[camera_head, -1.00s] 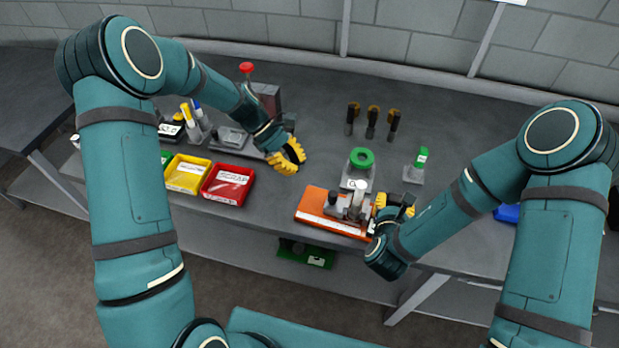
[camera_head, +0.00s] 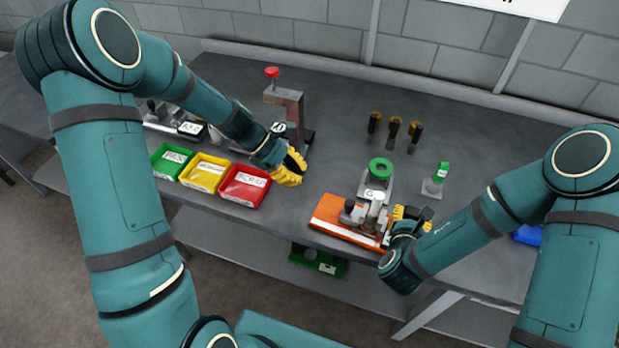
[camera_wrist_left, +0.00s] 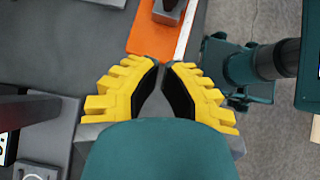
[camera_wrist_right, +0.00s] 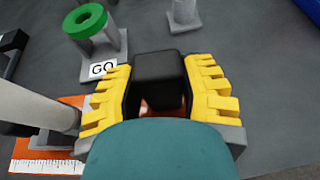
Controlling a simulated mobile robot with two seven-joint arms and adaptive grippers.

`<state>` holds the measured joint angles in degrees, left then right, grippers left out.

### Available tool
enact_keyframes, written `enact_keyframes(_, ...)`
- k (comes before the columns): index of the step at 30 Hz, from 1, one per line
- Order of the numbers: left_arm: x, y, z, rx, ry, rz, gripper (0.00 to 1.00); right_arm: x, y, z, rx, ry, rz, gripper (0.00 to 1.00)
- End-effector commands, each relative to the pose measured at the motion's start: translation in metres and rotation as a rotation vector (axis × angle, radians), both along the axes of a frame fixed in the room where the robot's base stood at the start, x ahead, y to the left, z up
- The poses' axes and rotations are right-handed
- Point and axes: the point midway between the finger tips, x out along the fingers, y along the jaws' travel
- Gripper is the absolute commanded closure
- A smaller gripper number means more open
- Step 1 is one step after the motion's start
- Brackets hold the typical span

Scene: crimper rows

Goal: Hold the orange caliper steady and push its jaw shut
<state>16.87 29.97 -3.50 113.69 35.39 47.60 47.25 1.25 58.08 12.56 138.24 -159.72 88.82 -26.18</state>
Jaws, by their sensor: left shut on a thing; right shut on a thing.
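The orange caliper (camera_head: 328,213) lies on the grey bench near its front edge, with a white scale along its near side. Grey jaws and a dark knob (camera_head: 348,205) stand on it. My right gripper (camera_head: 410,215) is at its right end, shut on a black block (camera_wrist_right: 158,72) with orange showing beneath. My left gripper (camera_head: 298,170) is left of the caliper and apart from it. In the left wrist view its fingertips are together with nothing visible between them, and the caliper's orange end (camera_wrist_left: 150,38) is just beyond.
A green ring on a stand marked GO (camera_head: 381,168) stands just behind the caliper. A small green-topped stand (camera_head: 436,182) is further right. The red tray (camera_head: 245,186) and a press with a red knob (camera_head: 285,98) are near my left gripper. Several dark-handled tools stand at the back.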

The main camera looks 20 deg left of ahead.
Motion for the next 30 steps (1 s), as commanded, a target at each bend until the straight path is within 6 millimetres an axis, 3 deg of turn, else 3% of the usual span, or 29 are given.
enact_keyframes(13,0.004,-0.060,-0.062,-0.002,0.003,-0.005,1.00,-0.001,0.000,-0.001,0.000,0.004,0.001,1.00)
enact_keyframes(21,0.007,-0.093,-0.061,0.000,0.000,-0.006,1.00,-0.001,0.000,-0.001,0.000,0.004,0.001,1.00)
enact_keyframes(30,0.007,-0.098,-0.062,0.000,0.000,-0.004,1.00,-0.001,0.000,-0.001,0.000,0.004,0.001,1.00)
